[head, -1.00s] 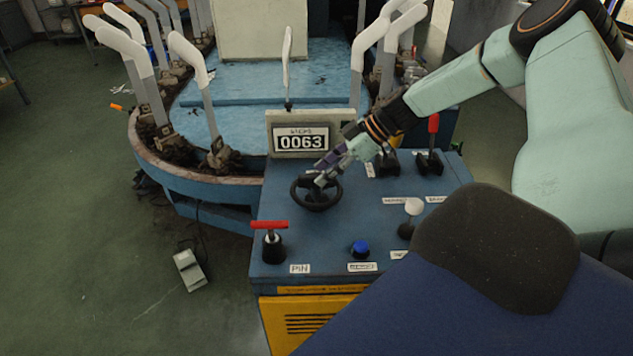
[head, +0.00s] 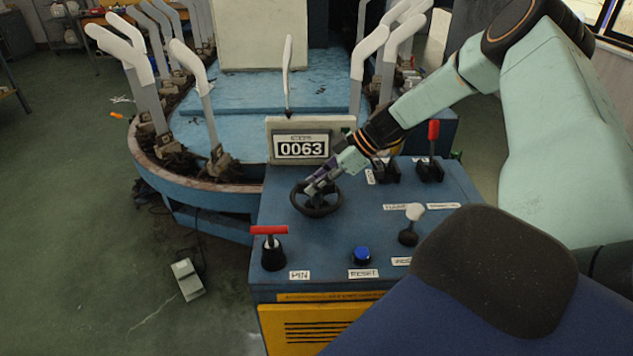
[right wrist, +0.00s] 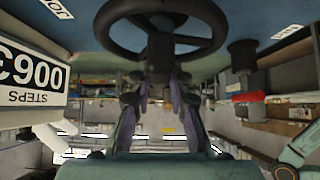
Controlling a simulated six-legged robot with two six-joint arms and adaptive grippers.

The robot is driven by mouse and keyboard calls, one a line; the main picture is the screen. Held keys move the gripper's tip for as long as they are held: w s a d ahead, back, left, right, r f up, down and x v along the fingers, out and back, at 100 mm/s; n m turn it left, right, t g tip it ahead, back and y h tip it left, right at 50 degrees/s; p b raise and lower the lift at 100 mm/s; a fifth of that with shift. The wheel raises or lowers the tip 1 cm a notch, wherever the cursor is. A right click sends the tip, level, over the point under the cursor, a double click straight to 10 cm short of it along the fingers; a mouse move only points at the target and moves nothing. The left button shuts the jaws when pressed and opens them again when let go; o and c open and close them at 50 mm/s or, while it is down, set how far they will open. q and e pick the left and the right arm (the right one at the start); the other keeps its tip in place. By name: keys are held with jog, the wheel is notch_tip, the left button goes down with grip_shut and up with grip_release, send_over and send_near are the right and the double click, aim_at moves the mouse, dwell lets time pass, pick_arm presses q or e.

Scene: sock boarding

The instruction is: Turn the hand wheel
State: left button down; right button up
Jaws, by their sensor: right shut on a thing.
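The black hand wheel (head: 322,210) lies on the blue console top, in front of the counter box. My right gripper (head: 314,187) reaches down to the wheel from the upper right. In the right wrist view, the wheel (right wrist: 112,38) shows upside down at the top, and my right gripper (right wrist: 160,88) is shut on its upright handle knob (right wrist: 160,52). The counter (head: 301,146) reads 0063. My left gripper is not in view.
A red T-handle pin (head: 270,235) stands at the console's front left. A blue reset button (head: 361,255), a white-knobbed lever (head: 412,215) and a red-handled lever (head: 432,135) are also on the console. Left, a ring machine (head: 205,185) carries several white foot forms.

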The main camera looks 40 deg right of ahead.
grip_shut()
